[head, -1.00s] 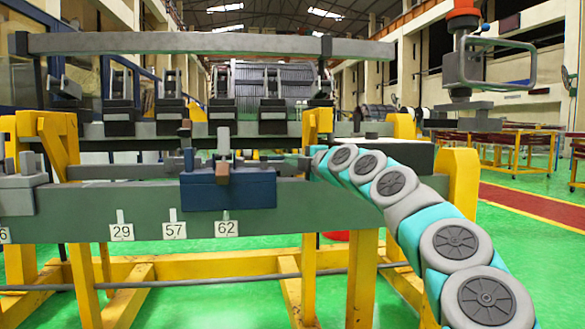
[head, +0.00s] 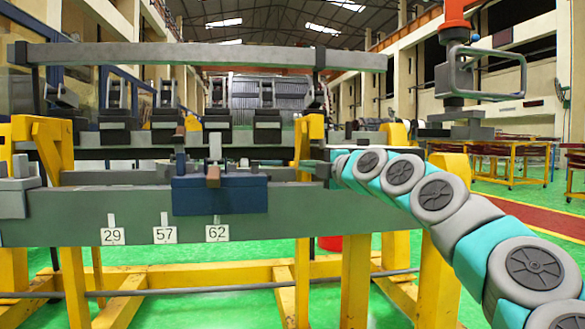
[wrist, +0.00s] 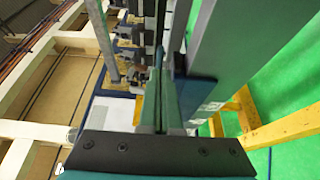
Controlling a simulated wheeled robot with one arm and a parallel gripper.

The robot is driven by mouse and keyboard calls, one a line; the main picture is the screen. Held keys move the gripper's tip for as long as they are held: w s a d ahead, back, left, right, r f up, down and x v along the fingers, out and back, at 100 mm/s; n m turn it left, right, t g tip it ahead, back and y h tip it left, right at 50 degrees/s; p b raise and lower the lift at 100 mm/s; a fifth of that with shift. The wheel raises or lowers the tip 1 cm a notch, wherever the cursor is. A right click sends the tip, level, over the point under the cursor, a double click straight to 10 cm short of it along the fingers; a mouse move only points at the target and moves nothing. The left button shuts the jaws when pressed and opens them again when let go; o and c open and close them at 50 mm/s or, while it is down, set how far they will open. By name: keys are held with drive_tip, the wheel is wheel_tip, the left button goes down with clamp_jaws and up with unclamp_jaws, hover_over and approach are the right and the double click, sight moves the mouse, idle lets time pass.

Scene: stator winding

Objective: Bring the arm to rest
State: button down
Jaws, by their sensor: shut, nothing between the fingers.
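My gripper (wrist: 166,100) is shut and empty in the wrist view, its two narrow fingers together above the dark mounting plate. In the head view my grey and teal arm comes in from the lower right and reaches to the right end of the machine's grey beam (head: 120,215). The gripper's fingers there are small and hard to make out against the dark parts. A dark blue block (head: 240,196) sits on the beam, left of my arm's end. I cannot tell whether the fingers touch anything.
Yellow frame posts (head: 357,270) stand under the beam, with number tags 29 (head: 112,236), 57 (head: 164,234) and 62 (head: 216,232) on its front. A hanging tool with a handle (head: 490,75) is at upper right.

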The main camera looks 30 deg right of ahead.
drive_tip(key=s+a+f+m+g+y, duration=0.1)
drive_tip(key=s+a+f+g, duration=0.2)
drive_tip(key=a, duration=0.5)
drive_tip(key=s+a+f+g+y, duration=0.1)
drive_tip(key=s+a+f+y, duration=0.15)
drive_tip(key=s+a, duration=0.4)
drive_tip(key=s+a+f+m+g+h, duration=0.1)
drive_tip(key=s+a+f+m+g, duration=0.1)
drive_tip(key=s+a+f, duration=0.3)
drive_tip(key=s+a+f+m+g+h, duration=0.1)
drive_tip(key=a+f+g, duration=0.15)
drive_tip(key=f, duration=0.45)
drive_tip(key=s+a+f+m+g, duration=0.2)
drive_tip(key=s+a+f, duration=0.1)
drive_tip(key=a+f, duration=0.25)
drive_tip(key=s+d+f+m+g+h, duration=0.2)
drive_tip(key=s+d+f+m+g, duration=0.3)
drive_tip(key=s+f, duration=0.65)
drive_tip(key=s+f+m+g+h, duration=0.2)
drive_tip(key=s+f+m+g, duration=0.2)
drive_tip(key=s+f+m, duration=0.6)
drive_tip(key=s+r+n+p, duration=0.1)
drive_tip(key=s+r+p, duration=0.2)
drive_tip(key=r+p, duration=0.8)
drive_tip(key=shift+s+d+r+p, duration=0.15)
drive_tip(key=shift+d+r+p, duration=0.05)
drive_tip(key=shift+p, duration=0.7)
